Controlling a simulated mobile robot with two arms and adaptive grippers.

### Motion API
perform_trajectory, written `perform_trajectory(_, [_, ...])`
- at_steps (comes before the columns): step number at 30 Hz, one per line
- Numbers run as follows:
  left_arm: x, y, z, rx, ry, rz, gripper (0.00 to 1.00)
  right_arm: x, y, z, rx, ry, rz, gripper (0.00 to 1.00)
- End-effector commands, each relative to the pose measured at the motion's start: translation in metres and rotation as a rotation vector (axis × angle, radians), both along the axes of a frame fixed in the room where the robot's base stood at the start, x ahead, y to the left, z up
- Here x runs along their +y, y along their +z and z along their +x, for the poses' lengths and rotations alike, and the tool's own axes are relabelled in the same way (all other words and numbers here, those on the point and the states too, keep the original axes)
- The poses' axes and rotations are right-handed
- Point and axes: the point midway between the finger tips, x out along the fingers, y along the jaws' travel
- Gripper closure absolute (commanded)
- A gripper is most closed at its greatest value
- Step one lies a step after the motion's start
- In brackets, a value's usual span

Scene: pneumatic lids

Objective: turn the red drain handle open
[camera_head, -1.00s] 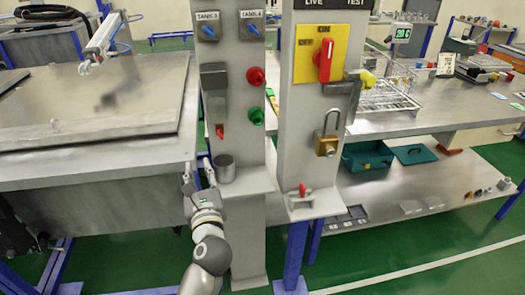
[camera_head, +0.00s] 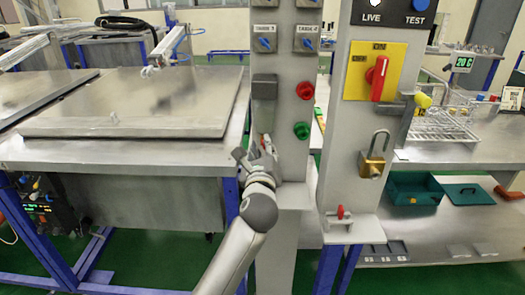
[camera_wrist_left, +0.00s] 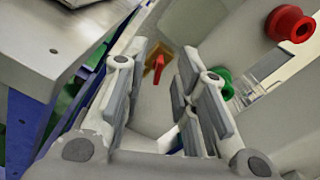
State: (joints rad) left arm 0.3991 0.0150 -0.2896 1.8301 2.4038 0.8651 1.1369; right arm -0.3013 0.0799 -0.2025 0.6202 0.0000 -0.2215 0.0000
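The red drain handle (camera_wrist_left: 159,66) hangs down on a brassy fitting below the grey box (camera_head: 264,88) of the left column. In the left wrist view it appears between the two fingers, ahead of them, with no contact visible. My left gripper (camera_head: 254,152) is open and empty, in front of the left column just below the grey box; it fills much of the left wrist view (camera_wrist_left: 162,85). In the head view the gripper largely hides the handle. My right gripper is not in view.
Red (camera_head: 305,90) and green (camera_head: 301,130) buttons stick out right of the gripper. The right column carries a red switch on a yellow plate (camera_head: 355,80), a padlock (camera_head: 373,165) and another small red handle (camera_head: 340,212). A metal-lidded tank (camera_head: 130,110) stands left.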

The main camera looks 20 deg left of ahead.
Motion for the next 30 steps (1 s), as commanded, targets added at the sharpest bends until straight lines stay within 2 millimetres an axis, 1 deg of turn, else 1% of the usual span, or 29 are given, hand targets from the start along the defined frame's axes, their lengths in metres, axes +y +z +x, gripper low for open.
perform_trajectory(4, [0.0030, -0.0002, 0.0088, 0.000, 0.001, 0.000, 0.73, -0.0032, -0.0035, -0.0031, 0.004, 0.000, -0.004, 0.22])
perform_trajectory(13, [0.0034, 0.0002, 0.0104, 0.001, 0.001, 0.001, 0.73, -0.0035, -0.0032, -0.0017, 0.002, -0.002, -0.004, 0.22])
perform_trajectory(19, [0.0033, 0.0001, 0.0102, 0.000, 0.000, 0.001, 0.99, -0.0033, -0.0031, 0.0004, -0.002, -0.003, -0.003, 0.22])
perform_trajectory(26, [0.0032, 0.0002, 0.0101, 0.001, 0.001, 0.002, 1.00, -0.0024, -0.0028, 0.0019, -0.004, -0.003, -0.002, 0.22])
perform_trajectory(30, [0.0031, 0.0012, 0.0102, 0.006, 0.000, 0.015, 1.00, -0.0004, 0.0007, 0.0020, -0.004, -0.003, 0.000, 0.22])
